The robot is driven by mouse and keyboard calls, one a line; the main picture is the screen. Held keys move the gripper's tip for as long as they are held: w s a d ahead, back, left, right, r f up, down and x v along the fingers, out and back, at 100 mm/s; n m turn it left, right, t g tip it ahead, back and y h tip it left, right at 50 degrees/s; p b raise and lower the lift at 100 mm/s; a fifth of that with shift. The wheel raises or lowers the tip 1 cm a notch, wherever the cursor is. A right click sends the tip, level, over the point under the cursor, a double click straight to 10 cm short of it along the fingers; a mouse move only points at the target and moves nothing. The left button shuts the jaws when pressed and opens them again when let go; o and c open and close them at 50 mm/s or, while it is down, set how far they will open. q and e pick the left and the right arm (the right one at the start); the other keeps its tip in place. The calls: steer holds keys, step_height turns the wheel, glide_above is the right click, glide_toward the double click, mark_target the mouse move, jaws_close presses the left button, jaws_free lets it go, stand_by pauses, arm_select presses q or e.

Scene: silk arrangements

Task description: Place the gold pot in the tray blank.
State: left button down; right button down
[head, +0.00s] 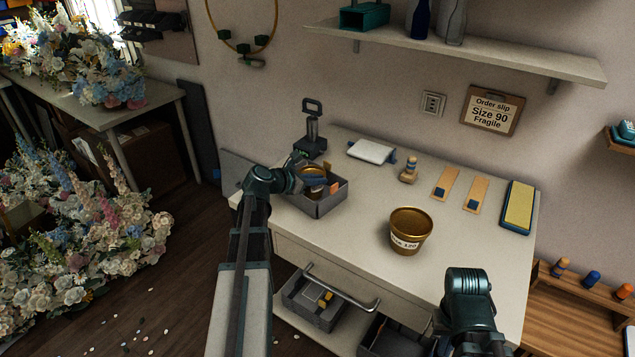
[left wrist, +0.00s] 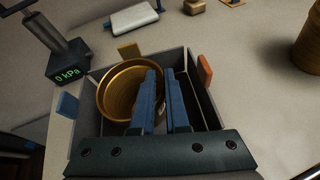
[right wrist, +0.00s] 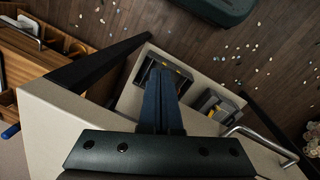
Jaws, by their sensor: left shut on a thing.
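A gold pot (left wrist: 128,90) sits inside the grey divided tray (head: 322,208), on its left side in the left wrist view. The tray has yellow, orange and blue tabs on its rim. My left gripper (left wrist: 163,88) reaches into the tray and is shut on this pot's right wall; in the head view my left gripper (head: 314,178) hides most of the pot. Whether the pot touches the tray floor is hidden. A second gold pot (head: 410,229), with a white label, stands upright on the table. My right gripper (right wrist: 161,95) is shut and empty, over the table's front side.
A pressure gauge stand (head: 311,132), white device (head: 371,151), small stamp (head: 409,170), wooden strips (head: 446,183) and yellow pad (head: 518,206) stand along the back.

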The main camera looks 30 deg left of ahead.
arm_select(q)
steer(key=c, duration=0.9)
jaws_free()
steer(key=shift+p+v, duration=2.55)
steer(key=shift+v, duration=3.45)
